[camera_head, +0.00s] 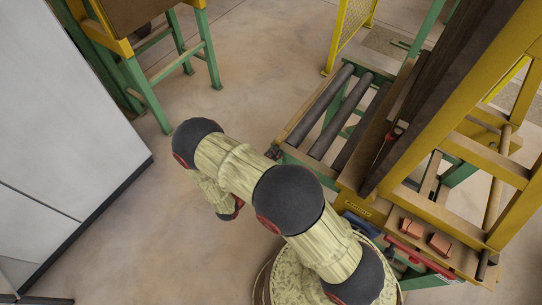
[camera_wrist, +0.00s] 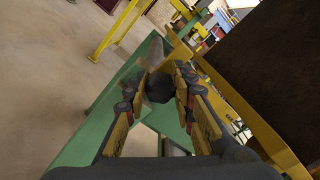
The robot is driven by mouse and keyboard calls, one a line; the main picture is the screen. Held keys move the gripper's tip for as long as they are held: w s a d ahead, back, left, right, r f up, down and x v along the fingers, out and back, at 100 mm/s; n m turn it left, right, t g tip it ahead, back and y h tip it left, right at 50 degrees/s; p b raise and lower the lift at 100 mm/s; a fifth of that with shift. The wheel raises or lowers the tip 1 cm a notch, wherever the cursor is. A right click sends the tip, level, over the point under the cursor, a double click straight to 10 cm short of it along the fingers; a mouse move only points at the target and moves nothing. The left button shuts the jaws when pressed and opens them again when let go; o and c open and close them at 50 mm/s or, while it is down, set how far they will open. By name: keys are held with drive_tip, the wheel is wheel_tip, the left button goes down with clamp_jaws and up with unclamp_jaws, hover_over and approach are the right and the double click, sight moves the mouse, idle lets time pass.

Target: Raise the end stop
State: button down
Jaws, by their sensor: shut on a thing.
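In the wrist view, my gripper (camera_wrist: 158,90) has its yellow and black fingers closed on a dark round knob (camera_wrist: 158,86). The knob sits between the fingertips, beside a green beam (camera_wrist: 88,128). What it joins to is hidden behind the fingers. In the head view my arm covers most of the gripper and knob. I cannot tell for certain which part is the end stop.
The roller conveyor (camera_head: 330,112) stands right of my arm on a green frame. A grey cabinet (camera_head: 62,115) stands left. The floor (camera_head: 245,90) between is clear.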

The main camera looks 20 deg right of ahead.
drive_tip(key=shift+w+r, duration=0.15)
drive_tip(key=shift+r, duration=0.15)
drive_tip(key=c, duration=1.9)
unclamp_jaws()
drive_tip(key=o, duration=0.4)
drive_tip(key=shift+f, duration=0.1)
drive_tip(key=shift+o, duration=0.2)
drive_tip(key=v, duration=1.2)
